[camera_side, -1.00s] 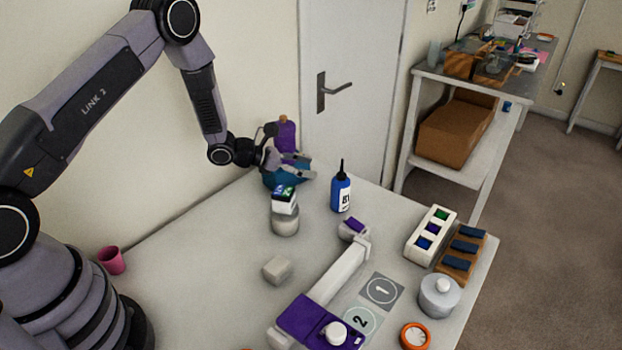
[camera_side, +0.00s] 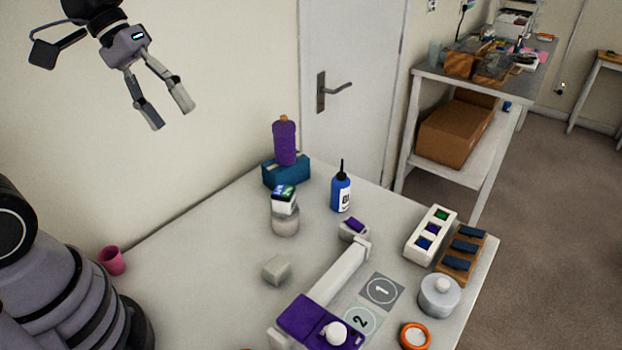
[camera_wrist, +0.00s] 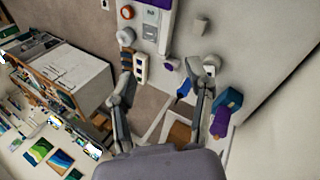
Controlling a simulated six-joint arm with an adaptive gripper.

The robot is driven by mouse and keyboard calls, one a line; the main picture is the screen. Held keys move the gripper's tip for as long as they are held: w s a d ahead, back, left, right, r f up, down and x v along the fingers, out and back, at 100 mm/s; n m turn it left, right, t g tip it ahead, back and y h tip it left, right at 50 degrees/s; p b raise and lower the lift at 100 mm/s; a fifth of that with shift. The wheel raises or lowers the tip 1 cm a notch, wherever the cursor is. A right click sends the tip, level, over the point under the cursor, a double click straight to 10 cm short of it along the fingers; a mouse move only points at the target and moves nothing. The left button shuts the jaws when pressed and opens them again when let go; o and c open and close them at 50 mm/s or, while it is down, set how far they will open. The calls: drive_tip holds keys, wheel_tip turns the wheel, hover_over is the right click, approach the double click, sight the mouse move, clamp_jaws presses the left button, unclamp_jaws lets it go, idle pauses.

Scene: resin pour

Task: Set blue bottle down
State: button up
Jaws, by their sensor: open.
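The blue bottle (camera_side: 341,192) with a black nozzle and a white label stands upright on the table near its back edge in the side view. It also shows in the wrist view (camera_wrist: 184,89), partly beside a finger. My gripper (camera_side: 172,120) is open and empty, raised high at the upper left of the side view, well apart from the bottle. Its two fingers also show in the wrist view (camera_wrist: 162,90). A purple bottle (camera_side: 285,143) stands on a teal block (camera_side: 287,172) at the back of the table.
A white jar (camera_side: 285,222) with a small labelled cube on it stands left of the blue bottle. A white rack (camera_side: 430,235), a wooden rack (camera_side: 461,255) and a purple-and-white device (camera_side: 318,322) occupy the right and front. A pink cup (camera_side: 111,260) stands left. The table's left-middle is clear.

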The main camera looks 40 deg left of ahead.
drive_tip(key=s+a+r+m+t+y, duration=0.2)
drive_tip(key=s+a+m+t+y, duration=0.1)
drive_tip(key=s+a, duration=0.4)
drive_tip(key=shift+s+a+r+m+y, duration=0.2)
drive_tip(key=shift+s+a+m+y, duration=0.15)
drive_tip(key=shift+m+y, duration=0.7)
